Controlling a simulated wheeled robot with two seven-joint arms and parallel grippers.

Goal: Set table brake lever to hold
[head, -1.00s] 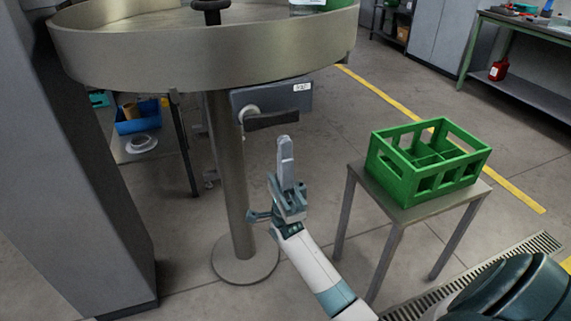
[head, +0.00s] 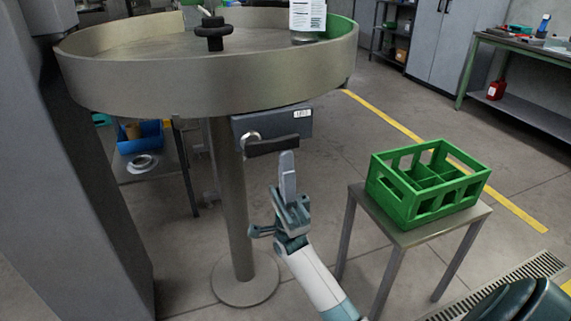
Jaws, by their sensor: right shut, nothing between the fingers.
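The table brake lever (head: 272,146) is a dark flat handle on a light round pivot, on the front of a grey box under the round table (head: 210,82). It points right and lies nearly level. A small white label (head: 302,114) sits on the box's upper right; its text is too small to read. My right gripper (head: 287,160) is shut and empty, fingers pointing up, its tips just below the lever's right end in the picture. I cannot tell whether they touch. My left gripper is not in view.
A green divided crate (head: 408,203) stands on a small metal stand to the right. The table's post (head: 233,200) rises left of my right arm. A grey cabinet fills the left edge. A low shelf with a blue bin (head: 140,137) stands behind. Floor between post and stand is clear.

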